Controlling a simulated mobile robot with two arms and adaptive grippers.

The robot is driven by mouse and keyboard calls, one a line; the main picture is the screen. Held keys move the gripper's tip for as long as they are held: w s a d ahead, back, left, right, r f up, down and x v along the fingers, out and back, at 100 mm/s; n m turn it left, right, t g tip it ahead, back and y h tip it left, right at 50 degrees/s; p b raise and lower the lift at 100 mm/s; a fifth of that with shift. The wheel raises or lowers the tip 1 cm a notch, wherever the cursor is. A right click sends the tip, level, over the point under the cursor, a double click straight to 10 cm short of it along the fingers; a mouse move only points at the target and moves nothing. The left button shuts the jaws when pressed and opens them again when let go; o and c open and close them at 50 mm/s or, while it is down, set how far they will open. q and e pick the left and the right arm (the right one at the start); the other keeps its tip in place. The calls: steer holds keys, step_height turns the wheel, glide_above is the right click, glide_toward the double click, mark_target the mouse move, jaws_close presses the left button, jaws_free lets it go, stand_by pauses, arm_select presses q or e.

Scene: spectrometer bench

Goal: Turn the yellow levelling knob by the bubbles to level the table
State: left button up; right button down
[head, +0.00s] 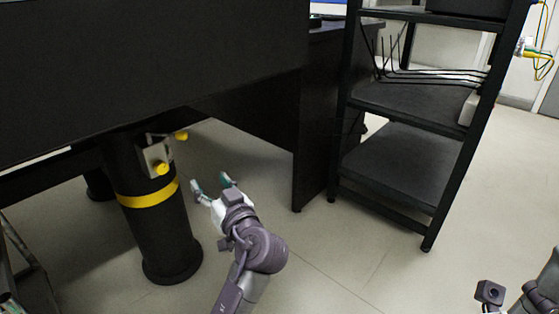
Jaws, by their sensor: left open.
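Two yellow knobs show at the top of a black table leg: a front one (161,168) on a pale bracket (154,154), and a higher one (181,136) further back to its right. I cannot tell from this view which is the levelling knob. No bubbles are visible. My left gripper (210,182) is open and empty, its green-tipped fingers pointing up and left. It is to the right of and slightly below the front knob in the picture, apart from it. Part of my right arm shows at the bottom right corner; its fingers are out of view.
The black table (150,70) overhangs the knobs. Its thick leg (160,235) has a yellow band (148,196). A dark side panel (300,150) and an open black shelf rack (400,165) with cables stand to the right. The floor around my left gripper is clear.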

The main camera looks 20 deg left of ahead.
arm_select(q)
steer(key=d+r+m+t+h+p, duration=0.2)
steer(key=d+r+m+t+h, duration=0.1)
steer(key=d+m+t+h, duration=0.1)
steer(key=w+d+r+m+t+h+p, duration=0.1)
steer(key=d+r+m+t+h+p, duration=0.2)
steer(key=d+m+h, duration=0.4)
steer(key=shift+w+d+r+t+h+p, duration=0.3)
steer(key=shift+d+r+t+h, duration=0.6)
steer(key=shift+d+t, duration=0.6)
steer(key=shift+d+f, duration=0.15)
steer(key=shift+d, duration=0.05)
